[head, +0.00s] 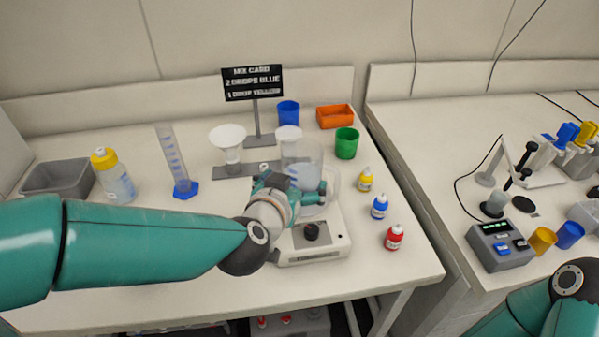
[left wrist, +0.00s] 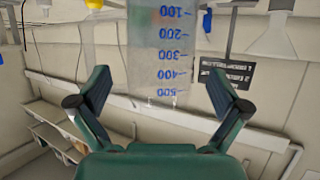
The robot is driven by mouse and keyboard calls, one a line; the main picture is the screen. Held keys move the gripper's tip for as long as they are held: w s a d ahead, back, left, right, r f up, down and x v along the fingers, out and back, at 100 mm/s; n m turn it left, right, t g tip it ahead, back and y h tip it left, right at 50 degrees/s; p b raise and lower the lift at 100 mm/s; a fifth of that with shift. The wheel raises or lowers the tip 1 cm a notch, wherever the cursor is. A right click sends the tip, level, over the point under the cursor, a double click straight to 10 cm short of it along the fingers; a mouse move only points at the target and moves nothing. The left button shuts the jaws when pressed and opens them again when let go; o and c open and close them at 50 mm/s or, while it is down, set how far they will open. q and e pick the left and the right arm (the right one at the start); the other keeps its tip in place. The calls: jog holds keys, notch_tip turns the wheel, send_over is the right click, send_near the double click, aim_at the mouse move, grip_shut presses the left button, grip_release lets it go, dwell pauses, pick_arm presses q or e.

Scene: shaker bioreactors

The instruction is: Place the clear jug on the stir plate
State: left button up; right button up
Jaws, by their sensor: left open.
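The clear jug (head: 307,158) stands upright over the back part of the white stir plate (head: 318,246), partly hidden by my left gripper (head: 307,193). I cannot tell whether its base touches the plate. The stir plate has a black knob on its front. In the left wrist view, which is upside down, the jug (left wrist: 160,45) shows blue marks and lies between the spread fingers of the left gripper (left wrist: 160,88). Gaps show on both sides of it. Only part of my right arm shows, at the lower right; its gripper is out of view.
Yellow (head: 365,180), blue (head: 379,207) and red (head: 394,238) dropper bottles stand right of the stir plate. A funnel stand (head: 232,170), measuring cylinder (head: 180,165) and wash bottle (head: 113,177) stand left. Green (head: 347,143) and blue (head: 288,113) cups are behind.

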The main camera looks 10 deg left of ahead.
pick_arm(q)
jog(key=p+v, duration=0.1)
jog(key=v, duration=0.5)
dwell(0.4)
